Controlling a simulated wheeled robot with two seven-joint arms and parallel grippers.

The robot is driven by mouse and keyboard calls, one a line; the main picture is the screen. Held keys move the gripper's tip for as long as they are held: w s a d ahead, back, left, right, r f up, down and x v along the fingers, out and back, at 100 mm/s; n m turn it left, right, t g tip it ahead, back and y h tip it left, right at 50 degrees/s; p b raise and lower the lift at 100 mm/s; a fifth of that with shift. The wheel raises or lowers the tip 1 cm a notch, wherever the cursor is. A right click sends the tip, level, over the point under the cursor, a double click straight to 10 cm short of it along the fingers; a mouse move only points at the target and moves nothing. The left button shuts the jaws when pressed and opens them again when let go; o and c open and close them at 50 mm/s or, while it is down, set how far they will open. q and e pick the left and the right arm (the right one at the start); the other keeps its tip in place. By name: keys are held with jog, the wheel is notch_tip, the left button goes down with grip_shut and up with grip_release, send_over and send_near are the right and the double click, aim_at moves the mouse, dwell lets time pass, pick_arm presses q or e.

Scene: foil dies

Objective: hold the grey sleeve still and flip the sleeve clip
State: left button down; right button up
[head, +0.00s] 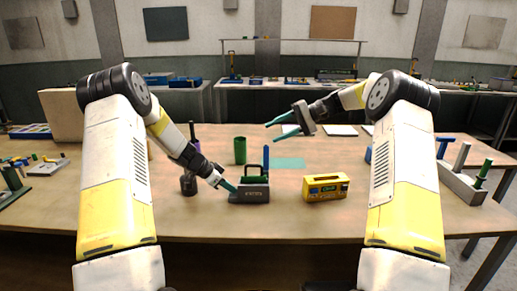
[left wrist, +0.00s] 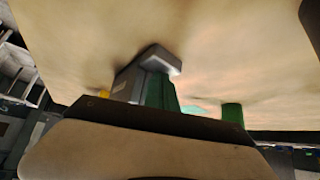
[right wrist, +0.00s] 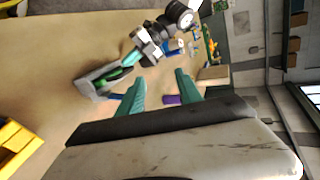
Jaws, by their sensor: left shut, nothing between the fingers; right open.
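The grey sleeve (head: 249,197) is a dark grey block on the table, with a green raised part (head: 256,179) on it and a blue upright piece (head: 266,157) at its back. I cannot tell which part is the clip. My left gripper (head: 232,187) is shut and empty, its teal fingertips at the sleeve's left end; contact is unclear. The left wrist view shows the grey sleeve (left wrist: 127,83) behind the fingers (left wrist: 160,92). My right gripper (head: 272,131) is open and empty, above and behind the sleeve. The right wrist view also shows the grey sleeve (right wrist: 92,88).
A yellow box (head: 326,188) stands right of the sleeve. A dark cup (head: 188,185) is to the left and a green cylinder (head: 240,150) behind. A teal mat (head: 288,163) lies behind the sleeve. A pale peg block (head: 461,184) stands far right. The front table strip is clear.

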aim_at(266, 157)
jog(key=w+d+f+y, duration=0.5)
jog(key=w+f, duration=0.2)
jog(key=f, duration=0.3)
jog(key=a, duration=1.1)
jog(key=shift+s+a+r+m+t, duration=0.2)
jog(key=shift+m+t, duration=0.1)
jog(key=shift+m, duration=0.1)
grip_shut()
dwell(0.5)
